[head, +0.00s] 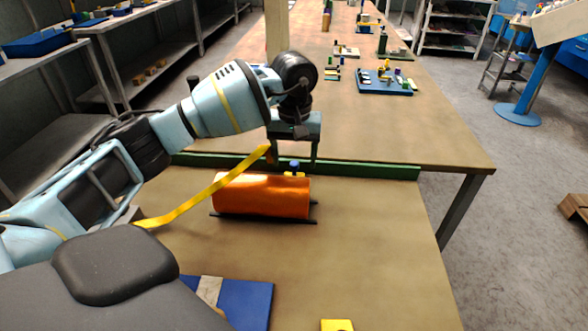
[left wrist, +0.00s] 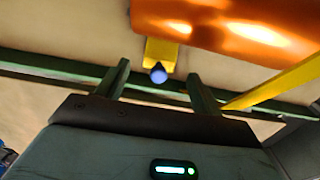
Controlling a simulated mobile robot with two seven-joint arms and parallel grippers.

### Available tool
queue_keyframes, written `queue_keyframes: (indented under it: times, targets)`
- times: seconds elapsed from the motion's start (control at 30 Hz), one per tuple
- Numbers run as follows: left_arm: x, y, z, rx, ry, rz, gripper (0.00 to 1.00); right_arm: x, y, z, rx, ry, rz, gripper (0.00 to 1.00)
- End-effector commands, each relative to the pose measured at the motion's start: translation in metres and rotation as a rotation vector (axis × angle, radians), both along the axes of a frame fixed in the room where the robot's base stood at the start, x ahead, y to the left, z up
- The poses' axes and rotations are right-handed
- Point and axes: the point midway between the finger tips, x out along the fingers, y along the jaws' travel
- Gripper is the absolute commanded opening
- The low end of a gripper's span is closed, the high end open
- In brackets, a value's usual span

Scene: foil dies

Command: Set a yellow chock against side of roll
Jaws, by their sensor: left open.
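The roll (head: 262,196) is a shiny orange cylinder lying on its side on dark rails on the near table; its side fills the top right of the left wrist view (left wrist: 235,22). A yellow chock (head: 291,175) with a blue knob is at the roll's far side, mostly hidden behind it. In the left wrist view the chock (left wrist: 161,52) meets the roll's edge; I cannot tell if they touch. My left gripper (head: 297,158) is open, pointing down above the chock, its fingers on either side of the knob. A second yellow block (head: 338,325) shows at the bottom edge.
A green rail (head: 370,170) runs along the table's back, behind the roll. A yellow strip (head: 205,195) curves up past the roll's left end. A blue plate (head: 245,302) lies in front. The table right of the roll is clear. A farther table holds blue trays (head: 384,84).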

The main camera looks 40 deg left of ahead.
Motion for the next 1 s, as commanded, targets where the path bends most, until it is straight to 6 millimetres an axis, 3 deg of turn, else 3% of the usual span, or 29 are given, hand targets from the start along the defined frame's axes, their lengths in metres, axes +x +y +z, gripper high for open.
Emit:
queue_keyframes:
  times: [0.2,0.4,1.0]
  targets:
    - [0.000,0.000,0.043,0.000,-0.002,0.001,0.67,0.000,0.000,0.000,0.000,0.001,0.000,0.36]
    - [0.000,0.000,0.064,-0.001,0.001,0.002,0.67,0.000,0.000,0.000,0.000,0.001,0.000,0.36]
    - [0.000,0.000,0.069,0.000,0.002,0.001,0.67,0.000,0.000,0.000,-0.001,0.001,0.001,0.36]
